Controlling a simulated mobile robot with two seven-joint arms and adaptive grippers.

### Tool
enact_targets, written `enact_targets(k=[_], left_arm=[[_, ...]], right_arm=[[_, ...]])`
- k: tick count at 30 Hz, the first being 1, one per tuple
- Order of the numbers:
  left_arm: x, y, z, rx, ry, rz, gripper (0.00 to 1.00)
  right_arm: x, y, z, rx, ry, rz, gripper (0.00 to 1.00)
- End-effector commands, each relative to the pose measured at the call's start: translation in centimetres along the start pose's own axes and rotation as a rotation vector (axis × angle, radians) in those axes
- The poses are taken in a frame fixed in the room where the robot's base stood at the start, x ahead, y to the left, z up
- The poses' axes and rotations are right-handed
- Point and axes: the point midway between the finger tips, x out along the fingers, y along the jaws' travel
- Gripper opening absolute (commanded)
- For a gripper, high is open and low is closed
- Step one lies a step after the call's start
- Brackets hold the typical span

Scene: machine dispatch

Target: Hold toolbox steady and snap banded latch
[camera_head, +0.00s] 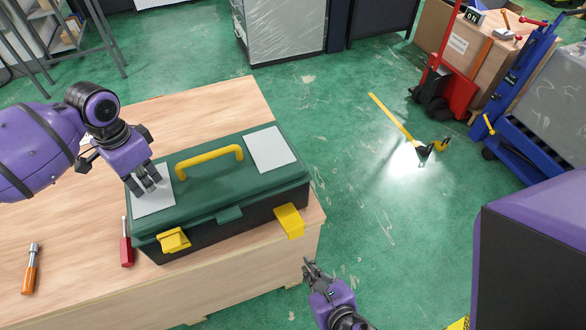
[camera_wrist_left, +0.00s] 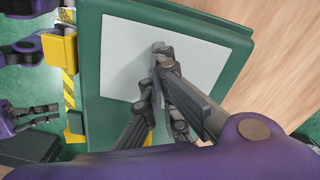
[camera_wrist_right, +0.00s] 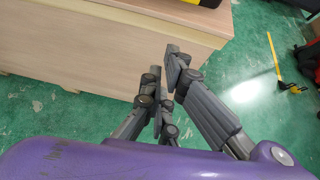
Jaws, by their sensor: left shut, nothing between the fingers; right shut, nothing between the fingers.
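The toolbox (camera_head: 220,215) has a green lid, a black body and a raised yellow handle (camera_head: 210,158). It stands upright at the table's front right. My left gripper (camera_head: 150,183) is shut and empty, fingers down at the pale left panel (camera_wrist_left: 120,50) of the lid; contact is unclear. My right gripper (camera_head: 308,265) is shut and empty, below and apart from the right latch, off the table's front. Its fingers show in the right wrist view (camera_wrist_right: 172,55).
A red-handled tool (camera_head: 126,245) lies beside the toolbox's left end on the wooden table (camera_head: 75,240). The green floor right of the table is mostly open.

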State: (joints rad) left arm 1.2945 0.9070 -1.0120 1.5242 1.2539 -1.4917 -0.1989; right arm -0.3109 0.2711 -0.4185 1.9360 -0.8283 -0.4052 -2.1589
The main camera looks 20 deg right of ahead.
Motion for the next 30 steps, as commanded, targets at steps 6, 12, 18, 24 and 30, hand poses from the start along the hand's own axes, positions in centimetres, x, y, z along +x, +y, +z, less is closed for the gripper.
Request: enact_targets(k=[6, 12, 18, 24, 30], left_arm=[[1.0, 0.6, 0.2, 0.003, -0.009, 0.016, 0.00], [1.0, 0.6, 0.2, 0.003, -0.009, 0.015, 0.00], [1.0, 0.6, 0.2, 0.002, -0.009, 0.016, 0.00], [1.0, 0.6, 0.2, 0.003, -0.009, 0.016, 0.00], [1.0, 0.6, 0.2, 0.003, -0.009, 0.016, 0.00]], right_arm=[[4.4, 0.0, -0.1, 0.001, 0.001, -0.001, 0.00], [3.8, 0.0, 2.2, -0.001, 0.000, 0.001, 0.00], [3.3, 0.0, 3.5, 0.001, 0.002, 0.001, 0.00], [3.2, 0.0, 3.6, 0.000, 0.002, 0.000, 0.00], [3.2, 0.0, 3.6, 0.000, 0.003, 0.000, 0.00]])
